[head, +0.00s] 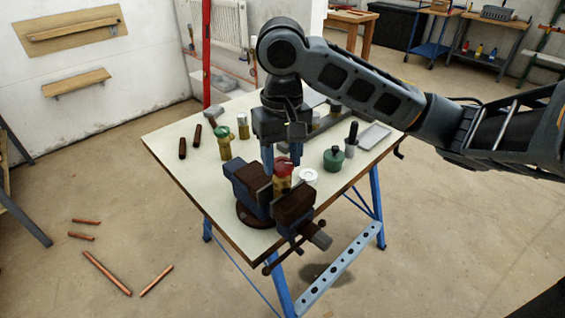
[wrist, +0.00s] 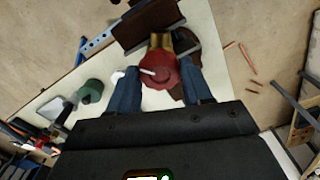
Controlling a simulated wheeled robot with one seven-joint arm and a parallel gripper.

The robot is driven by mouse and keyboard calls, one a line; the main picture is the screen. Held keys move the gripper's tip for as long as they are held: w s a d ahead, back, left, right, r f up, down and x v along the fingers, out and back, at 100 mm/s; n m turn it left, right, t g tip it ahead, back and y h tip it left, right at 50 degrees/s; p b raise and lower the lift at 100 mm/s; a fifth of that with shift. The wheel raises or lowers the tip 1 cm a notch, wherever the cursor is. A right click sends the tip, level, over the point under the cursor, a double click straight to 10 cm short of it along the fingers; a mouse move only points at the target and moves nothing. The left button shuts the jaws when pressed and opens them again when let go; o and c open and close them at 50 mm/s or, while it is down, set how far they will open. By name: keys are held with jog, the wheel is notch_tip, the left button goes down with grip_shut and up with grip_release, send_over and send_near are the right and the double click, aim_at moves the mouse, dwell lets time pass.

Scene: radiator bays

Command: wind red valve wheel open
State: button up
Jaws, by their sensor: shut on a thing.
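The red valve wheel (head: 283,163) sits on top of a brass valve body (head: 283,183). The valve is upright between the jaws of a vise (head: 292,203) on the near part of the workbench. My gripper (head: 281,172) comes down from above with its blue fingers around the wheel. In the wrist view the red wheel (wrist: 158,75) lies between the two fingers (wrist: 163,88), one on each side, and the gripper is shut on it. A pale pointer-like mark shows on the wheel. The fingers partly hide the wheel in the head view.
The workbench (head: 185,140) also holds a green-topped brass valve (head: 224,143), a green round container (head: 334,158), a white ring (head: 307,176) and a grey tray (head: 374,137). Copper pipes (head: 107,273) lie on the floor at left. A red ladder-like post (head: 206,55) stands behind.

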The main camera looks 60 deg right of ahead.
jog(key=n+b, duration=0.1)
jog(key=n, duration=0.3)
jog(key=shift+f, duration=0.15)
jog(key=n+b, duration=0.1)
jog(key=n, duration=0.3)
jog(key=n+b, duration=0.2)
jog(key=n, duration=0.4)
jog(key=shift+f+n+b, duration=0.1)
jog(key=shift+n+b, duration=0.2)
jog(key=shift+b, duration=0.05)
jog(key=n+b, duration=0.1)
jog(key=n, duration=0.3)
jog(key=n+b, duration=0.2)
jog(key=n, duration=0.1)
jog(key=shift+n, duration=0.4)
jog(key=n+b, duration=0.2)
jog(key=n, duration=0.5)
jog(key=shift+n+b, duration=0.3)
jog(key=shift+n, duration=0.1)
jog(key=o, duration=1.1)
jog(key=shift+r, duration=0.25)
